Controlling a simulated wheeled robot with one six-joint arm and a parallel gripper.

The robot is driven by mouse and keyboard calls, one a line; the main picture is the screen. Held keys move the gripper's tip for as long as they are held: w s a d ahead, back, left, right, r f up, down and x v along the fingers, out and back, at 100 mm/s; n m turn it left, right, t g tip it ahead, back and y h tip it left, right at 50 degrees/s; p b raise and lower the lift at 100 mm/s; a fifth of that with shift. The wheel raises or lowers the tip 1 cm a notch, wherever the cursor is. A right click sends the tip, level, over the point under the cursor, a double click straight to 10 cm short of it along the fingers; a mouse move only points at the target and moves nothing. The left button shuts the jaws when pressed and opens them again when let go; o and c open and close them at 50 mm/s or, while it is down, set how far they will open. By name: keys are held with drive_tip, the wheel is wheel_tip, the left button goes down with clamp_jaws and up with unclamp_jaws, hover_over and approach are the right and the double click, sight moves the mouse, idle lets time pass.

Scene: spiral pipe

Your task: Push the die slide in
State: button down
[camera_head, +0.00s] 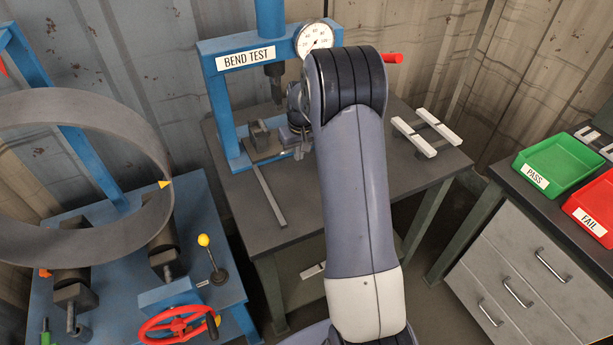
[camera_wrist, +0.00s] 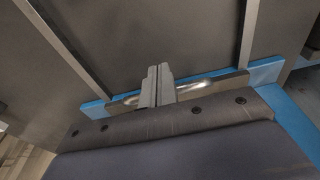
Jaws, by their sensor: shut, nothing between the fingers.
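The blue bend-test press (camera_head: 222,105) stands on a dark table. A dark grey die block (camera_head: 260,135), which looks like the die slide, sits low in its frame beneath the ram. My gripper (camera_head: 303,152) is close to the right of the block, partly hidden by my own arm. In the wrist view its fingers (camera_wrist: 157,84) are shut and empty, over the blue base (camera_wrist: 95,108) and a shiny metal edge. I cannot tell whether the fingertips touch the slide.
A thin rail (camera_head: 270,196) runs along the table toward the front; my arm hides the area to its right. White-topped supports (camera_head: 428,134) lie at the table's right. A pipe-rolling machine with a large ring (camera_head: 150,130) stands left. Green (camera_head: 558,165) and red trays stand right.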

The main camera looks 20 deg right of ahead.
drive_tip(key=shift+w+p, duration=0.35)
drive_tip(key=shift+w, duration=1.15)
drive_tip(key=shift+s+r+p, duration=0.25)
drive_tip(key=shift+r+p, duration=0.4)
drive_tip(key=shift+r, duration=0.55)
drive_tip(key=shift+s+r+p, duration=0.2)
drive_tip(key=shift+r+p, duration=0.45)
drive_tip(key=shift+r, duration=0.5)
drive_tip(key=shift+s+r+p, duration=0.25)
drive_tip(key=shift+r+p, duration=0.4)
drive_tip(key=shift+r, duration=0.55)
drive_tip(key=shift+f, duration=0.1)
drive_tip(key=f+b, duration=0.1)
drive_tip(key=f, duration=0.1)
drive_tip(key=f+b, duration=0.2)
drive_tip(key=w+f+b, duration=0.1)
drive_tip(key=f, duration=0.2)
drive_tip(key=shift+w+f, duration=0.1)
drive_tip(key=shift+s+b, duration=0.3)
drive_tip(key=shift+s, duration=0.75)
drive_tip(key=shift+w, duration=0.1)
